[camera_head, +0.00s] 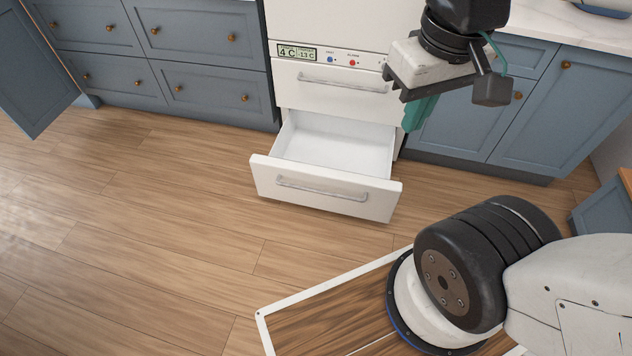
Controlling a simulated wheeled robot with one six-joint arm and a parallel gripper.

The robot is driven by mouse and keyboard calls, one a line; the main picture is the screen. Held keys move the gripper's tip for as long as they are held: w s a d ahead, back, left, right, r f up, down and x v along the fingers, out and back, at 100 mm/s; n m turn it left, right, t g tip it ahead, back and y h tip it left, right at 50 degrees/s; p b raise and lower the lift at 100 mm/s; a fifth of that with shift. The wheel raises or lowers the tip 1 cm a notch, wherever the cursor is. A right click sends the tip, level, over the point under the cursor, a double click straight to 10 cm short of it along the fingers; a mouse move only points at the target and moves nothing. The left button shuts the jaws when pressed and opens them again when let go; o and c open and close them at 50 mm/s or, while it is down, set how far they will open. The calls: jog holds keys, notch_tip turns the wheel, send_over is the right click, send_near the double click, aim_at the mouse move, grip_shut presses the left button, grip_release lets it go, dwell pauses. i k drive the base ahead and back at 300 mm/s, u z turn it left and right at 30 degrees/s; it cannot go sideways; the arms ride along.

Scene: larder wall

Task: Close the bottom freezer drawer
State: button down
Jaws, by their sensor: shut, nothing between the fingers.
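The bottom freezer drawer (322,187) is pulled well out of the white fridge-freezer. It is white with a horizontal bar handle (322,188) on its front, and its inside looks empty. The freezer drawer above it (330,91) is shut. My gripper (418,112) hangs to the right of the drawers, above and right of the open drawer, with its teal fingers pointing down and together. It holds nothing and appears apart from the drawer. My gripper hides part of the freezer's right edge.
A control panel (328,55) with a display and buttons sits above the drawers. Blue cabinets (200,85) stand on both sides. A blue cabinet door (35,75) stands open at the far left. The wood floor (170,220) in front and left of the drawer is clear.

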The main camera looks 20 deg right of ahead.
aim_at(325, 162)
jog(key=u, duration=0.3)
jog(key=k, duration=0.25)
jog(key=z, duration=1.15)
jog(key=i, duration=1.05)
jog(key=u, duration=0.25)
